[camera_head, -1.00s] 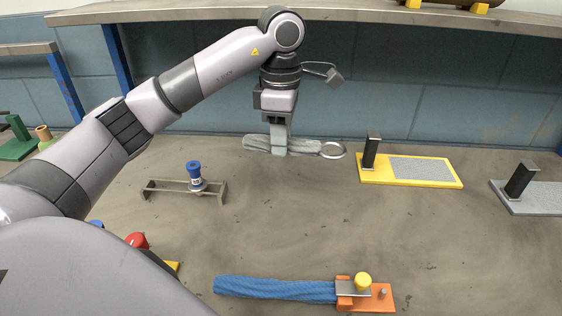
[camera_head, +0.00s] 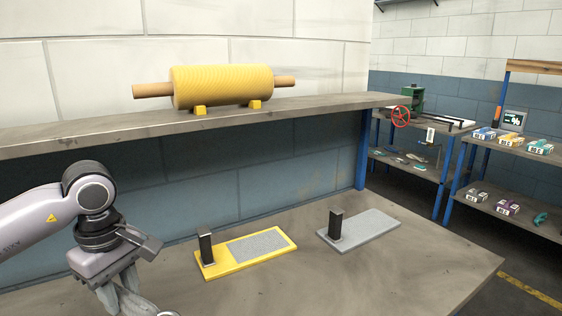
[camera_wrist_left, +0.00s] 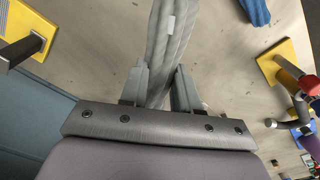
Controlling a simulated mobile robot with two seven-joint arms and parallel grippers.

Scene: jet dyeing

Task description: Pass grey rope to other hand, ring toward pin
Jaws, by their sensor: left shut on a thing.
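My left gripper (camera_head: 118,286) is at the lower left of the head view, shut on the grey rope (camera_head: 134,302). The rope's lower part is cut off by the picture's bottom edge, where a sliver of the ring (camera_head: 168,313) shows. In the left wrist view the fingers (camera_wrist_left: 160,92) hold the grey rope (camera_wrist_left: 172,30) between them, and it runs up out of the picture. A yellow plate (camera_head: 237,265) with a dark upright post (camera_head: 205,247) and a grey plate (camera_head: 372,230) with a similar post (camera_head: 336,223) stand on the table. My right gripper is not in view.
A shelf (camera_head: 60,137) with a yellow roller (camera_head: 222,86) runs above the table's back. Bare table (camera_head: 400,275) lies right of the plates. Racks (camera_head: 500,205) stand at the right. The left wrist view shows part of a blue rope (camera_wrist_left: 256,12).

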